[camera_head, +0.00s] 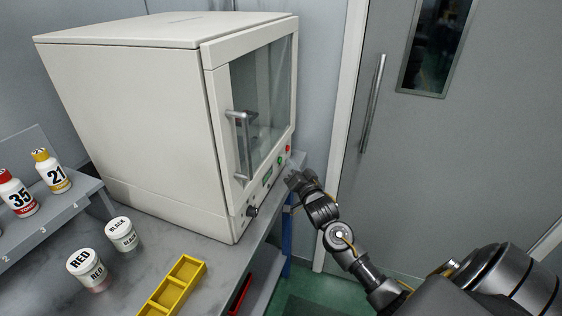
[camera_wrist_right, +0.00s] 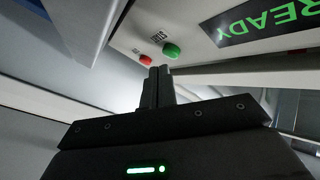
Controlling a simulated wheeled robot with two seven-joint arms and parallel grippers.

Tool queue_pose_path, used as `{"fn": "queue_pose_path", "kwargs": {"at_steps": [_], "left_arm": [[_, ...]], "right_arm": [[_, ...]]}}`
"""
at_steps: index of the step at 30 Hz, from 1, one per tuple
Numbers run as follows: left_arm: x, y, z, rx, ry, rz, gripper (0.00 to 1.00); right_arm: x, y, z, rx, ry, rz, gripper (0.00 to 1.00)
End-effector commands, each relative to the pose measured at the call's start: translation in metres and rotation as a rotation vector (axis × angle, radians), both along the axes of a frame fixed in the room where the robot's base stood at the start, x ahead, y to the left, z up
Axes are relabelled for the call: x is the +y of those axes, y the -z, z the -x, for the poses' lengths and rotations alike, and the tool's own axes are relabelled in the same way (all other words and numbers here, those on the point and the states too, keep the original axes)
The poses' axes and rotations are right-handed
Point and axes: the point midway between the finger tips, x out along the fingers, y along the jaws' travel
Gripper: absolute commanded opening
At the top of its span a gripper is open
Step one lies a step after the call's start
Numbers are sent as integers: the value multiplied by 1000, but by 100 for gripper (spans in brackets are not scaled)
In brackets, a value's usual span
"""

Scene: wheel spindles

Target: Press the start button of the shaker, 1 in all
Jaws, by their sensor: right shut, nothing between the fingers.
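The shaker (camera_head: 130,110) is a large white box with a glass door and a bar handle, on the grey bench. The green start button (camera_head: 280,161) is on its lower front panel, beside a red button (camera_head: 288,149). In the right wrist view the green button (camera_wrist_right: 171,50) shows next to a small label, with the red button (camera_wrist_right: 146,60) to its left and a display reading READY (camera_wrist_right: 265,18). My right gripper (camera_head: 291,180) is shut and empty, in front of the panel; its fingertips (camera_wrist_right: 158,72) appear just below the green button, and I cannot see contact. My left gripper is out of view.
Pots labelled RED (camera_head: 86,268) and BLACK (camera_head: 121,234) and a yellow tray (camera_head: 172,288) stand on the bench. Numbered bottles (camera_head: 17,194) stand on a rack at left. The shaker's door handle (camera_head: 243,145) projects above the panel. A grey door (camera_head: 440,170) is at right.

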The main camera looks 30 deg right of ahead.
Motion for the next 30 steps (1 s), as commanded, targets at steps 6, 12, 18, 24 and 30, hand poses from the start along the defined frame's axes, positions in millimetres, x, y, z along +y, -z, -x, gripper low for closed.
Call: {"fn": "queue_pose_path", "kwargs": {"at_steps": [6, 12, 18, 24, 30], "left_arm": [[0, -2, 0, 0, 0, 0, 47], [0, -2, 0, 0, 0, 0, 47], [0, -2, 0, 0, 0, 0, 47], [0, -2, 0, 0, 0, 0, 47], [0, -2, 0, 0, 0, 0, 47]], "right_arm": [[3, 0, -6, 0, 0, -1, 0], [3, 0, -5, 0, 0, 0, 0], [4, 0, -6, 1, -1, 0, 0], [5, 0, -8, 1, -1, 0, 0], [6, 0, -10, 0, 0, 0, 0]]}}
